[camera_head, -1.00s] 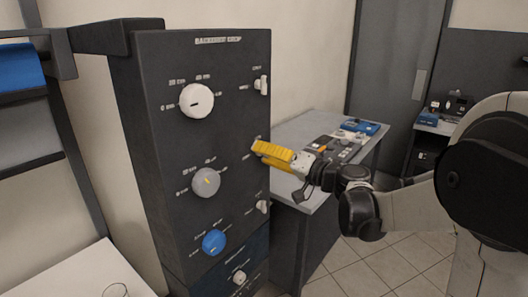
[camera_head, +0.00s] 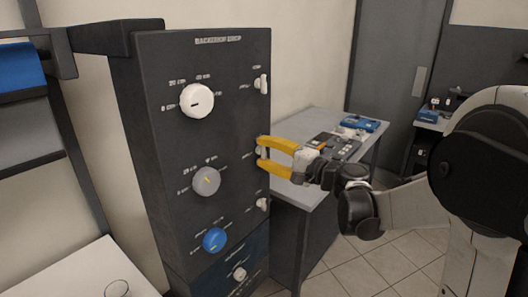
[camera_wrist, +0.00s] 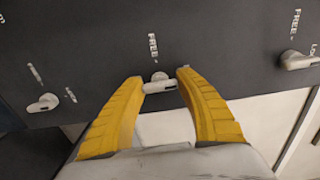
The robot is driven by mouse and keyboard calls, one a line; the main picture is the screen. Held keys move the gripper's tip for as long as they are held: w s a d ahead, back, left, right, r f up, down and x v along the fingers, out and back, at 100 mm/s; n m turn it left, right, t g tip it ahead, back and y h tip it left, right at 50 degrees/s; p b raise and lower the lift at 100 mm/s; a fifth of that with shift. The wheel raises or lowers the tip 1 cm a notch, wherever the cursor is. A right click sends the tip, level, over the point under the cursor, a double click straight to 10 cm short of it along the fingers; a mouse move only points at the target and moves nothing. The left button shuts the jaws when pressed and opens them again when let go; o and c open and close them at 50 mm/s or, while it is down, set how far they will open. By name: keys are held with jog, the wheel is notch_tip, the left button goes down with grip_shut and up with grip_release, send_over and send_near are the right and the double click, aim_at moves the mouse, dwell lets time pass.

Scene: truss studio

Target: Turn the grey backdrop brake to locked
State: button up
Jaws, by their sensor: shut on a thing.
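The grey backdrop brake is a small pale lever (camera_head: 261,151) on the right edge of a dark panel, in the row of the grey dial (camera_head: 206,181). It also shows in the wrist view (camera_wrist: 160,86), under a FREE label. My gripper (camera_head: 261,155), with yellow fingers, is at this lever, one finger above it and one below in the head view. In the wrist view my gripper (camera_wrist: 160,82) is shut on the lever, a finger at each end. The fingers partly hide it in the head view.
Similar levers sit above (camera_head: 264,84) and below (camera_head: 262,204) on the panel. A white dial (camera_head: 197,101) and a blue dial (camera_head: 214,240) are to the left. A grey table (camera_head: 312,190) with devices stands behind my gripper.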

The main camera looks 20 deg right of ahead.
dwell(0.5)
jog(key=o, duration=1.2)
jog(key=v, duration=1.2)
